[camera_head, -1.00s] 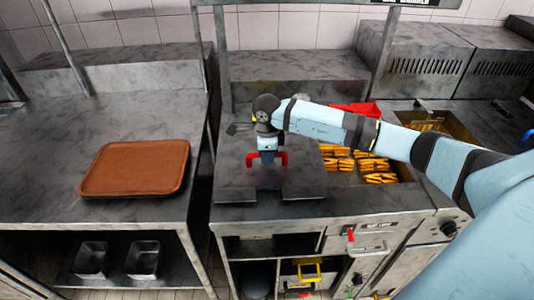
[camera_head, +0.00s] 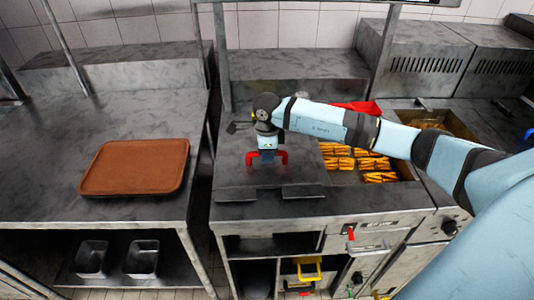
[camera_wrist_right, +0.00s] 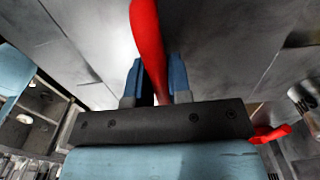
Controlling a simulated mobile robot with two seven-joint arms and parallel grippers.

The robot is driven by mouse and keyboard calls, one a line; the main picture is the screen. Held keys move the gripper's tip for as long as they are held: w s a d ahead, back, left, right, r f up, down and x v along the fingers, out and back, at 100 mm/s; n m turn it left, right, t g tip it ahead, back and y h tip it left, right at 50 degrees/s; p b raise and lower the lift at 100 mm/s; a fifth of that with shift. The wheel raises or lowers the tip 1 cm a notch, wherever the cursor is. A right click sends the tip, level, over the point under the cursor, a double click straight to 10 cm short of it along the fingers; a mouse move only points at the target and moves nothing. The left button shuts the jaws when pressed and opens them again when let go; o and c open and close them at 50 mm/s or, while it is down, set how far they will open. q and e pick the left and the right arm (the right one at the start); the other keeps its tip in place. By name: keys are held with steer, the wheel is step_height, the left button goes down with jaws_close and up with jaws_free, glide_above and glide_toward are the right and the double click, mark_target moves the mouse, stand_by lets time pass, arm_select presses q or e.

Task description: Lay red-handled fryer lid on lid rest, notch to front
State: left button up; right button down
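The fryer lid (camera_head: 235,170) is a flat grey metal plate on the counter left of the open fryer in the head view. Its red handle (camera_head: 283,158) stands across its middle. The lid also fills the background of the right wrist view (camera_wrist_right: 215,50), with the red handle (camera_wrist_right: 147,30) between the fingers. My right gripper (camera_head: 267,155) is shut on the handle from above. Two dark raised strips, seemingly part of the lid rest (camera_head: 304,191), show at the front with a gap between them. I cannot tell whether the lid touches the rest. The notch is not clear. My left gripper is not in view.
The fryer (camera_head: 350,175) with several baskets of fries lies open right of the lid. A red object (camera_head: 357,108) is behind it. A brown tray (camera_head: 135,167) lies on the left table. An upright post stands behind the lid area.

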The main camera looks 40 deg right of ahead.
steer(key=c, duration=1)
jaws_free()
